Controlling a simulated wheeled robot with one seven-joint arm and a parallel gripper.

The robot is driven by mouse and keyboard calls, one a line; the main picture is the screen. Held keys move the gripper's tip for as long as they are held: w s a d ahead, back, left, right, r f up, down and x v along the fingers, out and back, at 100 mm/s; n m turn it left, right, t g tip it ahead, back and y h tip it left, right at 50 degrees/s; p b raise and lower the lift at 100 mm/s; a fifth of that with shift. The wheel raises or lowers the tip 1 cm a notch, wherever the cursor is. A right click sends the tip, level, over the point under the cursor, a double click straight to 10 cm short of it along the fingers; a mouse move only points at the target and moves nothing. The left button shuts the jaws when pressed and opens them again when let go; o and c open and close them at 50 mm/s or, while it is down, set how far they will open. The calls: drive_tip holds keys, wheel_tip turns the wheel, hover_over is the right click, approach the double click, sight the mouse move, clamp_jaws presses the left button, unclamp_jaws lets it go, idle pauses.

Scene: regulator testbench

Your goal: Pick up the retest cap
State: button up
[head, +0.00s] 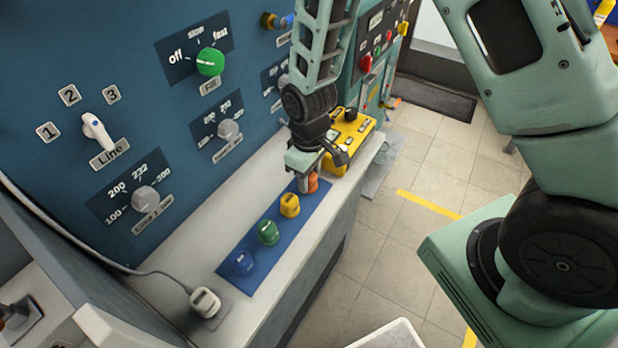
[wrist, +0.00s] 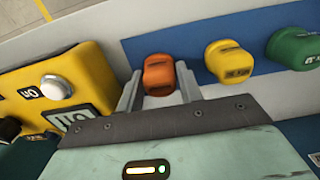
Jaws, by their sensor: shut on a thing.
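An orange cap (wrist: 158,72) sits between the two fingers of my gripper (wrist: 158,88) in the wrist view, and the fingers are shut on it. In the head view the orange cap (head: 313,184) shows partly behind my gripper (head: 308,179), at the far end of the blue strip. It appears still at the strip; I cannot tell whether it is lifted. A yellow cap (head: 290,205), a green cap (head: 268,231) and a blue cap (head: 243,262) stand in a row on the strip. I cannot read which one is the retest cap.
A yellow box with buttons (head: 350,129) stands close beyond my gripper on the ledge. A blue panel with knobs (head: 170,115) rises behind the ledge. A white plug with a cable (head: 205,301) sits at the near end. The floor to the right is open.

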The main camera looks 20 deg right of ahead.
drive_tip(key=shift+r, duration=0.15)
wheel_tip(320, 180, up, 9)
drive_tip(key=shift+r, duration=0.35)
idle(0.5)
